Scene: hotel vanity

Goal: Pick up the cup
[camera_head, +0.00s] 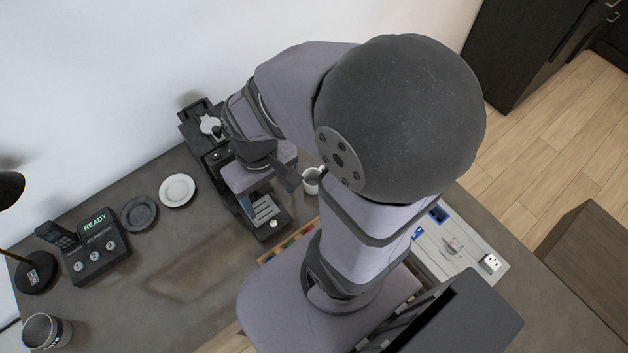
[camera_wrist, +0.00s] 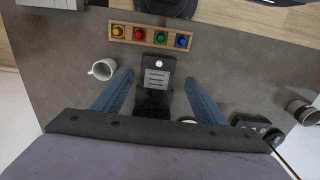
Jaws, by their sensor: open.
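A white cup (camera_head: 312,181) stands on the grey counter beside the black coffee machine, partly hidden behind my arm in the head view. In the wrist view the cup (camera_wrist: 103,69) is left of both fingers, apart from the left one, with its handle toward the lower left. My gripper (camera_head: 268,193) is above the coffee machine's front, to the left of the cup in the head view. In the wrist view my gripper (camera_wrist: 158,78) has its two blue fingers wide apart with nothing held; the machine's drip tray shows between them.
The coffee machine (camera_head: 200,140) stands under my forearm. A wooden strip with coloured capsules (camera_wrist: 150,36) lies near the counter edge. A white plate (camera_head: 177,190), dark plate (camera_head: 139,213), READY device (camera_head: 95,245), lamp (camera_head: 36,273) and grey canister (camera_head: 45,331) stand left.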

